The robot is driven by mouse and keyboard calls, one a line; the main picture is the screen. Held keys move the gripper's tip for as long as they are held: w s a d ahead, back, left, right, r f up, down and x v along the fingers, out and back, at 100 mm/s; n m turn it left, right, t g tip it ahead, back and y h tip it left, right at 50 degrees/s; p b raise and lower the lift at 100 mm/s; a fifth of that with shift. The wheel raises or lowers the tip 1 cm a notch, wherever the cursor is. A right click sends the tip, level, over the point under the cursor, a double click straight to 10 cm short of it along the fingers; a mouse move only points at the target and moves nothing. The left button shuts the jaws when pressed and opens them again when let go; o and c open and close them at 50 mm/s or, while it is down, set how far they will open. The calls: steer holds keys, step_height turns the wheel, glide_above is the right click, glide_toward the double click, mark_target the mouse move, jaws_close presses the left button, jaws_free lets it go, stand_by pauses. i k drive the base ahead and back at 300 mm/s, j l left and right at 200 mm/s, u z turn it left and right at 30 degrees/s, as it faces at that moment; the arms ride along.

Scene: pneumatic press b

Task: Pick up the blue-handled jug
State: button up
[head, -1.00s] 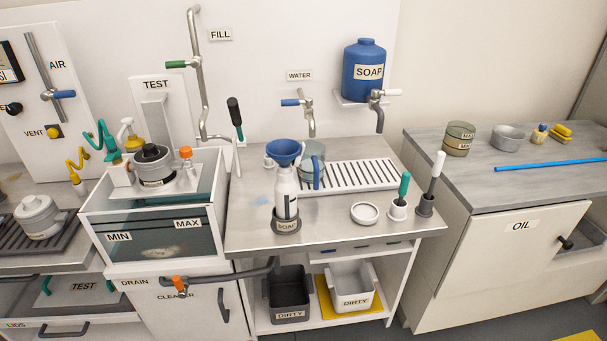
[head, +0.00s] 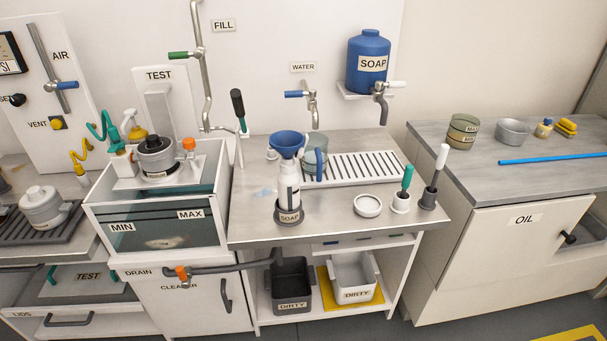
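The jug (head: 315,143) is clear grey-green with a blue handle (head: 319,164) on its front side. It stands upright under the water tap (head: 312,103), at the left end of the slotted drain grate (head: 365,168). My gripper is not in view.
A soap tank (head: 368,62) with a tap hangs at the back right. A white dish (head: 367,205) and two brushes in holders, one green-handled (head: 407,178) and one white-handled (head: 440,160), stand front right. A glass-fronted tank (head: 160,235) is at left. The front right grate is clear.

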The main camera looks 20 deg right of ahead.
mark_target(314, 161)
steer(key=l, duration=0.45)
steer(key=i+l+z, duration=0.1)
steer(key=l, duration=0.4)
steer(key=i+l, duration=0.15)
steer(key=l, duration=0.3)
steer(key=l+z, duration=0.1)
steer(key=l, duration=0.35)
steer(key=i+l+z, duration=0.1)
steer(key=l, duration=0.35)
steer(key=i+l, duration=0.2)
steer(key=l, duration=0.25)
steer(key=i+l+z, duration=0.1)
steer(key=l, duration=0.35)
